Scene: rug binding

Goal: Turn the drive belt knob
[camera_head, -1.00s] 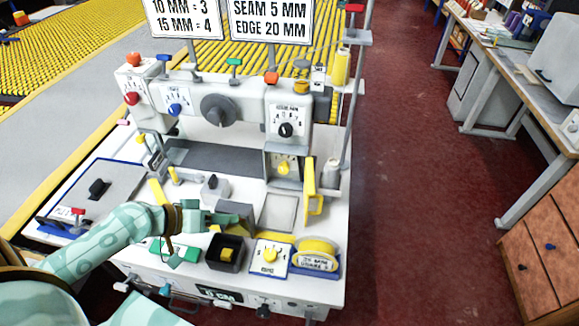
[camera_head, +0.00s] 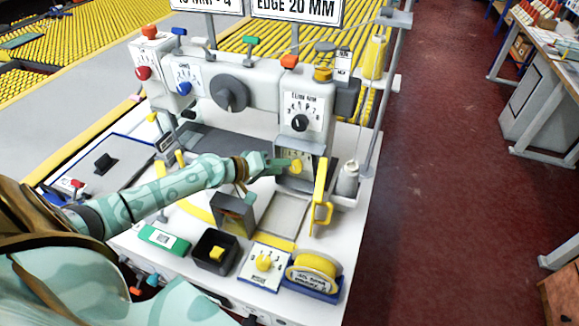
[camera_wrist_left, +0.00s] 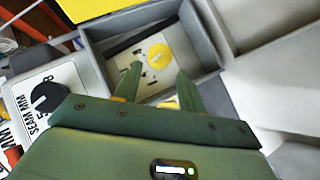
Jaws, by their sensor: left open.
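A yellow knob (camera_head: 296,166) sits on a pale dial plate inside a grey box-like recess below the machine head. It also shows in the wrist view (camera_wrist_left: 158,54), with dark dial marks beside it. I cannot read a label naming it the drive belt knob. My left gripper (camera_head: 282,166) is at the recess, just left of the knob. In the wrist view the left gripper (camera_wrist_left: 160,76) has its two green fingers apart, pointing into the recess, with nothing between the tips. The fingers appear short of the knob; contact is not visible. My right gripper is not in view.
A black dial (camera_head: 300,123) marked with seam settings is above the recess. A yellow handle (camera_head: 321,200) and a thread cone (camera_head: 348,180) stand to the right.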

